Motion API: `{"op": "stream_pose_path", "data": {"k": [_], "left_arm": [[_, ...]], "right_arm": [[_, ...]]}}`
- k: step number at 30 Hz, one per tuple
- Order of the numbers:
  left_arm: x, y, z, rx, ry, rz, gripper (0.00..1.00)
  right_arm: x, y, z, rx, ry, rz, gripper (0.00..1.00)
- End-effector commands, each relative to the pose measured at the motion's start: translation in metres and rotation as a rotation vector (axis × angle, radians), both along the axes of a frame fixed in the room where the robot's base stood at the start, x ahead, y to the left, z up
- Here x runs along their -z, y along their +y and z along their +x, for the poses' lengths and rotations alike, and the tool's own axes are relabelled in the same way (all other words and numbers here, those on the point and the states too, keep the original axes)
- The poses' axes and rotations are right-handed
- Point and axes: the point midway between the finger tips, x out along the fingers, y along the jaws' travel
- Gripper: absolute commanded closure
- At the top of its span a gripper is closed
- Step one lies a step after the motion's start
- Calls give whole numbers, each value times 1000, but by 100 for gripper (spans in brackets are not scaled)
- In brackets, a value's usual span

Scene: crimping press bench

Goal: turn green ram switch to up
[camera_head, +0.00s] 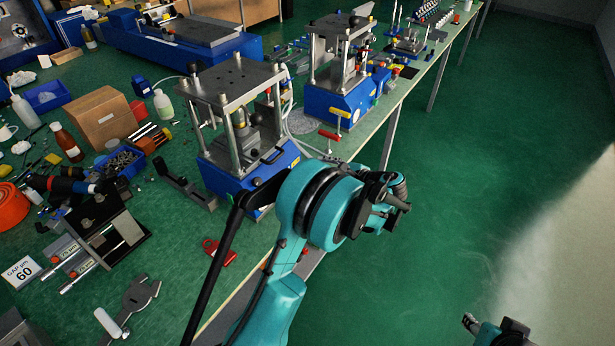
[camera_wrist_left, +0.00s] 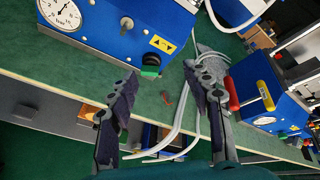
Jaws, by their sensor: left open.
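The green ram switch (camera_wrist_left: 150,70) shows in the left wrist view on the lower edge of a blue press housing (camera_wrist_left: 125,28), near a yellow warning label (camera_wrist_left: 161,44). Which way its handle points is hard to tell. My left gripper (camera_wrist_left: 158,76) is open and empty, with its two dark fingers on either side of the switch in this view; I see no contact. In the head view my left gripper (camera_head: 393,200) is in front of the nearer press (camera_head: 240,130), and I cannot make out the switch there. My right gripper (camera_head: 485,328) is at the bottom right, partly cut off.
A pressure gauge (camera_wrist_left: 58,14) sits on the same housing. A second press (camera_head: 345,95) with a red lever (camera_wrist_left: 232,93) and yellow handle (camera_wrist_left: 265,96) stands to the right. White hoses (camera_wrist_left: 180,125) run between. Tools crowd the left bench; the floor (camera_head: 480,170) at right is clear.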

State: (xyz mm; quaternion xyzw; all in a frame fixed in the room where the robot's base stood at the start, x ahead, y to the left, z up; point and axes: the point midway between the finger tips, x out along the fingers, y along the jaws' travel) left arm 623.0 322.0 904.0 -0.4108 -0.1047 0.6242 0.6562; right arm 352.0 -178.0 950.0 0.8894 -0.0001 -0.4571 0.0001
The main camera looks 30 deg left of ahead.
Motion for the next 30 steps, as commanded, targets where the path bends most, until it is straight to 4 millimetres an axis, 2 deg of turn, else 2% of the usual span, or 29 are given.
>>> {"op": "stream_pose_path", "data": {"k": [1, 4, 9, 12, 17, 24, 30], "left_arm": [[14, -1, 10, -5, 38, 70, 50], [35, -3, 17, -22, 108, 200, 50], [63, -8, 17, -59, 187, 351, 50], [72, -10, 15, -74, 210, 398, 50], [77, -1, 13, -84, 224, 422, 50], [78, 38, 16, -85, 223, 420, 50], [77, 61, 19, -82, 221, 419, 50]], "right_arm": [[-1, 0, 0, 0, 0, 0, 60], [-1, 0, 0, 0, 0, 0, 60], [-2, 0, 0, 0, 0, 0, 60], [-2, 0, 0, 0, 0, 0, 60], [1, 0, 0, 0, 0, 0, 60], [15, 0, 0, 0, 0, 0, 60], [21, 0, 0, 0, 0, 0, 60]]}}
